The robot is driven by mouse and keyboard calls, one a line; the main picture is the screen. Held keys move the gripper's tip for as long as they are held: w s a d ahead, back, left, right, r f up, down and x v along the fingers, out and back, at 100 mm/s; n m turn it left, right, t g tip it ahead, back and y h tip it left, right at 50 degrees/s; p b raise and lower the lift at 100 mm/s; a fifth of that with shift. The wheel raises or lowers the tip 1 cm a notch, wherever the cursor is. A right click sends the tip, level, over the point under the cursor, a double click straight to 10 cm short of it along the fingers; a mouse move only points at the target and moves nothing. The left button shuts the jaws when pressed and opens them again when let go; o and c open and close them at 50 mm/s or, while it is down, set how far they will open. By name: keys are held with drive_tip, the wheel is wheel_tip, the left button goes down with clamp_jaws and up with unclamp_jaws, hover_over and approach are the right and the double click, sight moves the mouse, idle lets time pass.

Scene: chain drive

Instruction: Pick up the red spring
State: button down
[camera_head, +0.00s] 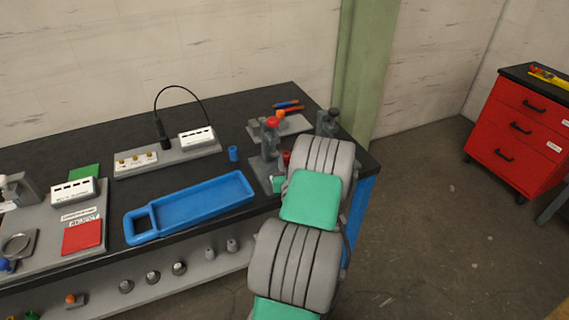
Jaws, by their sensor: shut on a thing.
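A small red piece (286,157) shows on the table just left of my arm, beside a grey press-like device. It may be the red spring, but my arm covers part of it and its shape is too small to tell. My grey arm with green pads reaches over the table's right end.
The grey device (268,142) with a red knob stands left of my arm. A blue tray (190,203) and a small blue cylinder (233,154) lie farther left. A grey base (167,159) carries a white box and a cable. A red drawer cabinet (520,122) stands at the right.

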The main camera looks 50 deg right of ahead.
drive_tip(key=c, duration=1.1)
unclamp_jaws()
drive_tip(key=shift+o, duration=0.2)
drive_tip(key=shift+s+a+f+b, duration=0.1)
drive_tip(key=shift+s+a+b, duration=0.05)
drive_tip(key=shift+s+b, duration=0.15)
drive_tip(key=b+v, duration=0.3)
drive_tip(key=v, duration=0.3)
drive_tip(key=shift+s+a+b, duration=0.15)
drive_tip(key=shift+b, duration=0.15)
drive_tip(key=shift+s+a, duration=0.25)
drive_tip(key=shift+a, duration=0.05)
